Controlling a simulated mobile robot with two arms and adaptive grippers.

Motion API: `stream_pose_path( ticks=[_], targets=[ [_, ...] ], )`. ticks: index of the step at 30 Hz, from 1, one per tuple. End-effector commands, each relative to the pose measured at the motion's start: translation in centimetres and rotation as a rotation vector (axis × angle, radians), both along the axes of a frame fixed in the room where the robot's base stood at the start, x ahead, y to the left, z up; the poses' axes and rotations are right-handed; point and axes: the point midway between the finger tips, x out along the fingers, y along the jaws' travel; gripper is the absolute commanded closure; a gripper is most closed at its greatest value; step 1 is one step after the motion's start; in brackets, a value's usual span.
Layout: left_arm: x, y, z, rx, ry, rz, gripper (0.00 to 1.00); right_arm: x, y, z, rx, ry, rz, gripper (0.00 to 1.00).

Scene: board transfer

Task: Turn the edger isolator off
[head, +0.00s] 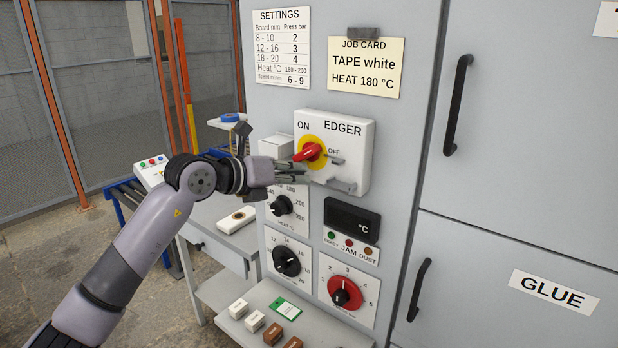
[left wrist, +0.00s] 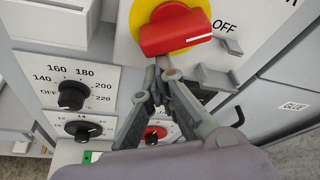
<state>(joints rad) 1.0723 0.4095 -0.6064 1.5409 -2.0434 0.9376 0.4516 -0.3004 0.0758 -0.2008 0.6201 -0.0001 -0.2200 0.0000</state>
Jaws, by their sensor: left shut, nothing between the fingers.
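The edger isolator (head: 355,131) is a white box on the grey cabinet, marked ON at upper left and OFF at right. Its red handle (head: 308,153) sits on a yellow disc and lies slanted, nearly level; it also shows in the left wrist view (left wrist: 176,34). A small grey latch-like piece (head: 343,186) is at the box's lower edge. My left gripper (head: 303,172) is shut and empty, with its fingertips just below the handle. In the left wrist view the fingertips (left wrist: 163,70) are close under the handle; I cannot tell whether they touch it. My right gripper is not in view.
Below are a heat dial (head: 281,205), a black dial (head: 287,262), a red dial (head: 345,294) and a dark °C display (head: 352,219). A job card (head: 366,68) hangs above. Small blocks (head: 254,321) lie on a shelf below. Cabinet handles (head: 458,105) stick out at right.

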Motion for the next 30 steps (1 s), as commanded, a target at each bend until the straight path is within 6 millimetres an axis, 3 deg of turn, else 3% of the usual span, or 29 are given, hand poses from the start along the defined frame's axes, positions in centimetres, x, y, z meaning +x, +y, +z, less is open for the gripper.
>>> stream_pose_path(
  ticks=[15,30],
  targets=[
    [0.8,1.2,0.3,0.348,-0.258,0.001,1.00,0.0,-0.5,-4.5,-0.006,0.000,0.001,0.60],
    [1.1,1.5,0.8,0.474,-0.344,-0.001,1.00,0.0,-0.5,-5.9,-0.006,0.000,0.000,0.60]
  ],
)
